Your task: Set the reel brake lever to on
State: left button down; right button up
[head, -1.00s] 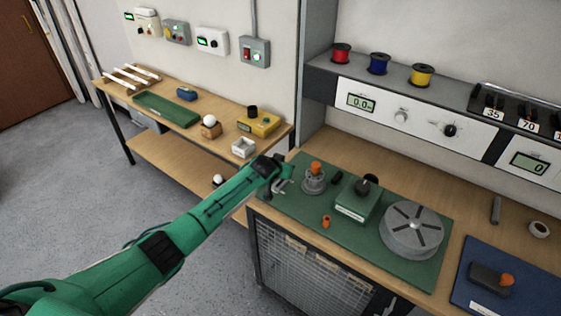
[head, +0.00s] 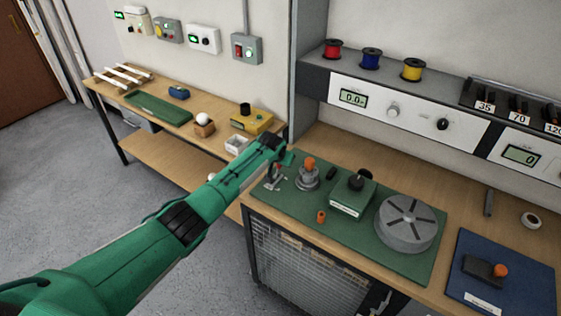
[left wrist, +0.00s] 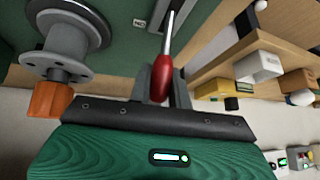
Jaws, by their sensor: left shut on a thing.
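The reel brake lever has a red handle (left wrist: 162,76) on a bare metal shaft in the left wrist view. In the head view its metal base (head: 272,179) stands at the left end of the green mat (head: 290,205). My left gripper (head: 286,157) is above the base and hides most of the lever there. In the left wrist view the fingers of my left gripper (left wrist: 164,92) are shut on the red handle. My right gripper is not in view.
Just right of the lever stands a grey device with an orange knob (head: 309,164), also in the left wrist view (left wrist: 52,98). A green box (head: 352,196), a small orange piece (head: 321,217) and a grey slotted drum (head: 406,223) stand farther right. A side bench (head: 165,150) is behind left.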

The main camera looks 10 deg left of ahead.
pick_arm(q)
jog(key=c, duration=1.3)
grip_release()
jog(key=shift+w, duration=0.1)
jog(key=b+v, duration=0.1)
jog(key=v, duration=1.2)
jog(key=shift+s+r+b, duration=0.25)
jog(key=shift+b, duration=0.1)
